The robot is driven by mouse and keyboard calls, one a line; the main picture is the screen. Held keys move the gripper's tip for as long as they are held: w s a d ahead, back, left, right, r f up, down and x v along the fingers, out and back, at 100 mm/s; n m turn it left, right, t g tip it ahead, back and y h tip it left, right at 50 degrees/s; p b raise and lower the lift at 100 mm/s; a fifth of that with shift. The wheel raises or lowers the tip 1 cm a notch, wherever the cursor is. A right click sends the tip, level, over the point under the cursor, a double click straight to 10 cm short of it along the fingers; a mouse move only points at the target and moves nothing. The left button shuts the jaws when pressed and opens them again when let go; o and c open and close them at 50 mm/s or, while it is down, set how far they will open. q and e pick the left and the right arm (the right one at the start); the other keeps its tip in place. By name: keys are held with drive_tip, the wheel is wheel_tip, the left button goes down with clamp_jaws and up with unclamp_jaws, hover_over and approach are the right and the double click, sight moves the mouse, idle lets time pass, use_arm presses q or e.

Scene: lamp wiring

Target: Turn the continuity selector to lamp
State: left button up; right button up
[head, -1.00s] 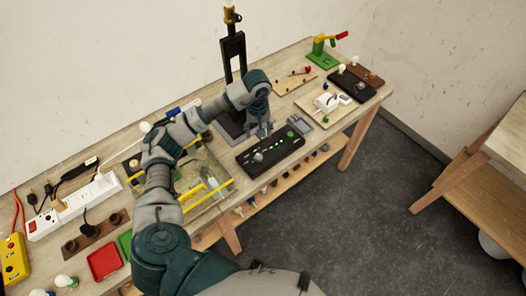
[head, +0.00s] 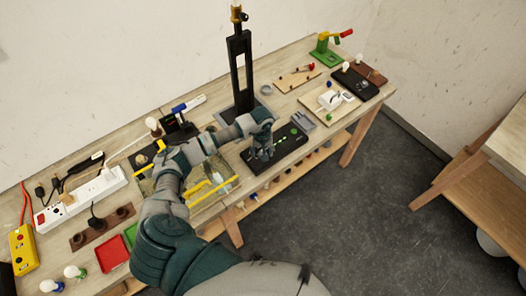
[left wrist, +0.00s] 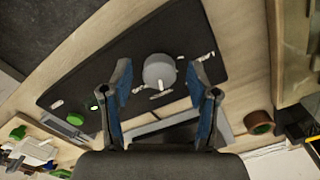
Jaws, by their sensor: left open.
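The black selector panel (head: 290,147) lies on the wooden bench, with green lights along its top. My left gripper (head: 262,153) is over the panel's left part and hides the knob in the head view. In the left wrist view, the round grey selector knob (left wrist: 159,70) stands on the dark panel (left wrist: 235,62), with small white marks around it. The open fingers of my left gripper (left wrist: 158,72) are on either side of the knob; I cannot tell whether they touch it. The mark texts are too small to read. My right gripper is not in view.
A black upright stand (head: 240,70) rises behind the panel. A small grey box (head: 303,121) sits close behind its right end. A board with a white fixture (head: 330,100) is farther right. Yellow bars (head: 212,190) lie to the left. The bench's front edge is close.

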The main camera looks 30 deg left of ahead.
use_arm(q)
drive_tip(key=shift+a, duration=0.3)
drive_tip(key=c, duration=1.1)
drive_tip(key=shift+d, duration=0.35)
clamp_jaws()
drive_tip(key=shift+d, duration=0.15)
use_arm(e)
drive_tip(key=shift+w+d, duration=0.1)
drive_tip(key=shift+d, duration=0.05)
use_arm(q)
drive_tip(key=shift+a, duration=0.2)
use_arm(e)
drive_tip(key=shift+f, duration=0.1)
